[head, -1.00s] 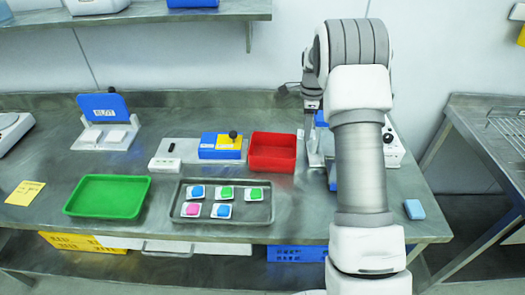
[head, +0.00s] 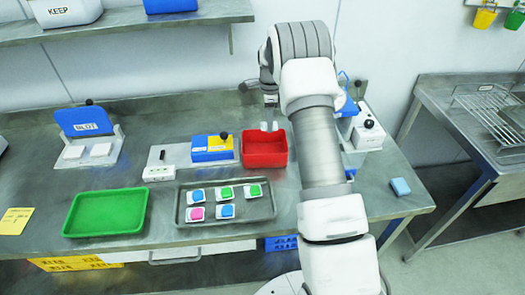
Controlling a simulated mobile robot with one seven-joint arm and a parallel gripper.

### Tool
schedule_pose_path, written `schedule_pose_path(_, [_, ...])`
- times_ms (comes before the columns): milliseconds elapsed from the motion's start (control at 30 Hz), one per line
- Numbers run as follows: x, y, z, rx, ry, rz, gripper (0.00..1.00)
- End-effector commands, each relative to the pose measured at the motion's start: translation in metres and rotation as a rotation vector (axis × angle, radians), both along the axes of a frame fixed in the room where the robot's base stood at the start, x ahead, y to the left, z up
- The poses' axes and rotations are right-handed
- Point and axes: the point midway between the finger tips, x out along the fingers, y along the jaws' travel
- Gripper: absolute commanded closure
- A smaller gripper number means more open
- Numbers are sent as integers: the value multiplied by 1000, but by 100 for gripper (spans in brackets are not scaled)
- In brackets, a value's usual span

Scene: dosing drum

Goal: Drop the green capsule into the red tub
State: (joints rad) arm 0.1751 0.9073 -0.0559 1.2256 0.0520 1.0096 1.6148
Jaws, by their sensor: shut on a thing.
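My gripper (head: 268,126) points down over the back edge of the red tub (head: 264,160), with its fingertips at about the rim in the picture. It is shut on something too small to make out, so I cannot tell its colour. The red tub is an open box on the steel bench, right of the blue and yellow block, and its visible inside looks empty. I cannot pick out a loose green capsule. Two white pieces with green tops, one of them here (head: 254,190), lie in the grey tray (head: 228,216).
The grey tray also holds blue-topped and pink-topped pieces. A green tray (head: 105,212) lies to its left. The blue and yellow block (head: 212,148) with a black knob stands close left of the tub. A blue panel (head: 87,118) stands at back left.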

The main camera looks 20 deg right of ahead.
Motion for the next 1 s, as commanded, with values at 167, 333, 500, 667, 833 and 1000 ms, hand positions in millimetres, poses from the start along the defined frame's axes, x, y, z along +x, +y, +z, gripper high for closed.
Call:
schedule_pose_path(167, [0,0,-20,0,1,0,100])
schedule_pose_path(333, [-1,0,-41,1,2,0,100])
schedule_pose_path(500, [0,0,-54,0,1,0,100])
schedule_pose_path(667, [0,0,-56,0,0,0,100])
schedule_pose_path(833, [0,0,-55,0,1,0,48])
schedule_pose_path(1000, [0,0,-55,0,0,0,18])
